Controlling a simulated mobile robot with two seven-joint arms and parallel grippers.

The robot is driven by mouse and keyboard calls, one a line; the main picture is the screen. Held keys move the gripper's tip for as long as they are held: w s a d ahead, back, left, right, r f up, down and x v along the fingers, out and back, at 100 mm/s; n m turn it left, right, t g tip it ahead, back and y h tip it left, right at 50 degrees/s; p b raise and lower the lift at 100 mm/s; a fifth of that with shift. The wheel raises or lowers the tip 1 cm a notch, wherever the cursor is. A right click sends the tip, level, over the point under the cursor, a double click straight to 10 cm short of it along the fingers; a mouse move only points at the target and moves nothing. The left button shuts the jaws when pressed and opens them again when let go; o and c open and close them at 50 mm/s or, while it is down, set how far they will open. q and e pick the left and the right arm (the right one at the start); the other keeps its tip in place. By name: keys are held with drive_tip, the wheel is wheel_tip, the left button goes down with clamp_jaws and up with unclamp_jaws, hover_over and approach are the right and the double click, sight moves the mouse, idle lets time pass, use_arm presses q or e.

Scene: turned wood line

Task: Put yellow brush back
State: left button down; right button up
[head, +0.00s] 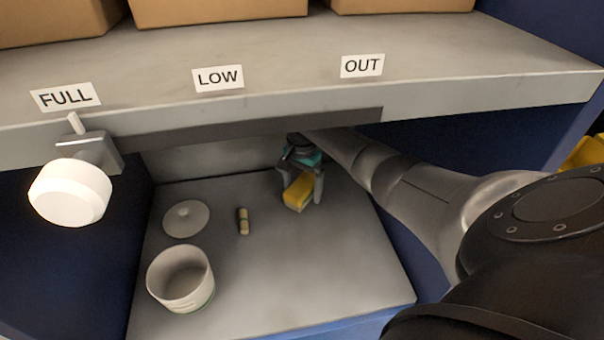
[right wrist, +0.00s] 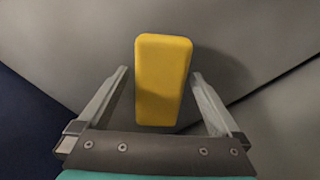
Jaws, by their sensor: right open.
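The yellow brush (head: 298,194) is a plain yellow block at the back right of the grey lower surface, under the labelled shelf. It also shows in the right wrist view (right wrist: 162,80), between and beyond the fingers. My right gripper (head: 302,198) is at the brush, with a finger to each side of it. In the right wrist view my right gripper (right wrist: 158,92) is open, with a gap between each finger and the brush. No bristles are visible. My left gripper is not in view.
A white pot (head: 181,278), a round lid (head: 186,219) and a small tan and green piece (head: 243,221) are on the lower surface (head: 290,270). A shelf edge (head: 300,95) with FULL, LOW and OUT labels overhangs it. A white knob (head: 70,192) is at left.

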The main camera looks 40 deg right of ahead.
sight(302, 184)
wheel_tip(302, 184, up, 12)
drive_tip(key=p, duration=0.3)
